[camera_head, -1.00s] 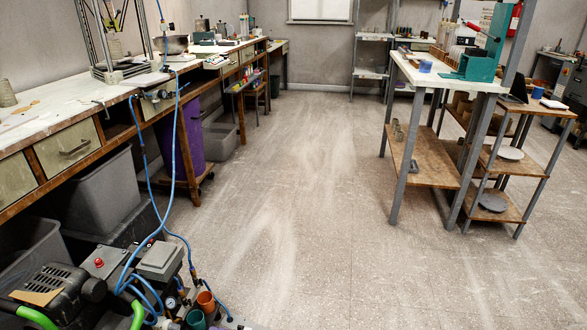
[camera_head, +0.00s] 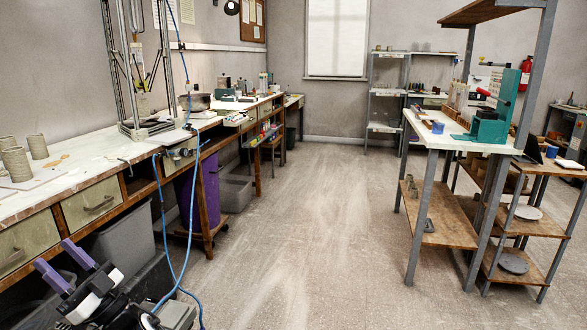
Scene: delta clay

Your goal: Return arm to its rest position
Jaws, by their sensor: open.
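My gripper (camera_head: 52,254) shows at the lower left, with two purple fingers on a white and black body. The fingers are apart, with nothing visible between them. It is in front of the drawers and grey bins under the left workbench (camera_head: 75,158). The rest of my arm is mostly outside the picture or cut off by the lower edge.
Clay cylinders (camera_head: 17,163) stand on the left workbench. A blue hose (camera_head: 161,215) hangs to the floor beside the gripper. A purple bin (camera_head: 187,200) is under the bench. A shelf table (camera_head: 455,142) stands at right. The middle floor (camera_head: 305,220) is clear.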

